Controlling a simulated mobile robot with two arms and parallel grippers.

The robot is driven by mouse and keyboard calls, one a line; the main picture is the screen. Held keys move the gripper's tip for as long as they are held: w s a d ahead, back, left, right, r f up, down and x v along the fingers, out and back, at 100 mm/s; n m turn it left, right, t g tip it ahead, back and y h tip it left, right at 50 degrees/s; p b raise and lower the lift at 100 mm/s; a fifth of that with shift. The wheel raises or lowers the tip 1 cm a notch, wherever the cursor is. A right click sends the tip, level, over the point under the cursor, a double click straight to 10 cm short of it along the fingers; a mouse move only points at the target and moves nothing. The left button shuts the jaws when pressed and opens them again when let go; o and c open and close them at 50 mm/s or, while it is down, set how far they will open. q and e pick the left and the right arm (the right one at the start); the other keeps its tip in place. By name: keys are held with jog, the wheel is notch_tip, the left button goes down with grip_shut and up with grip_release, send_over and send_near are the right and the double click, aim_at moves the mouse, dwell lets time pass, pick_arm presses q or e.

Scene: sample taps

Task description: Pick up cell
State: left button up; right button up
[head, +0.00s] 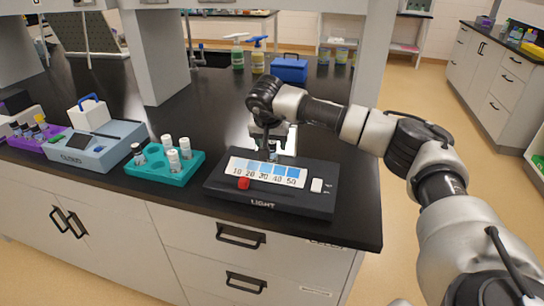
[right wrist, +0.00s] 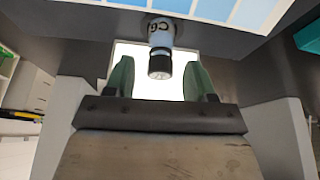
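The cell (right wrist: 160,35) is a small white vial with a black cap and dark lettering, seen in the right wrist view. In the head view it shows only as a small dark-capped piece (head: 272,152) at the back of the black LIGHT device (head: 225,187), partly hidden by my gripper. My right gripper (head: 271,141) is over the back of the device. In the right wrist view its two green fingers (right wrist: 160,72) stand apart on either side of the cap, with gaps to it. My left gripper is not in view.
The LIGHT device has a numbered blue scale, a red knob (head: 243,183) and a white switch (head: 316,185). Left of it, a teal rack (head: 190,172) holds several capped vials. A grey-blue instrument (head: 120,135) stands further left. A white post (head: 155,60) rises behind.

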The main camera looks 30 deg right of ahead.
jog(key=c, duration=0.8)
jog(key=shift+o, duration=0.2)
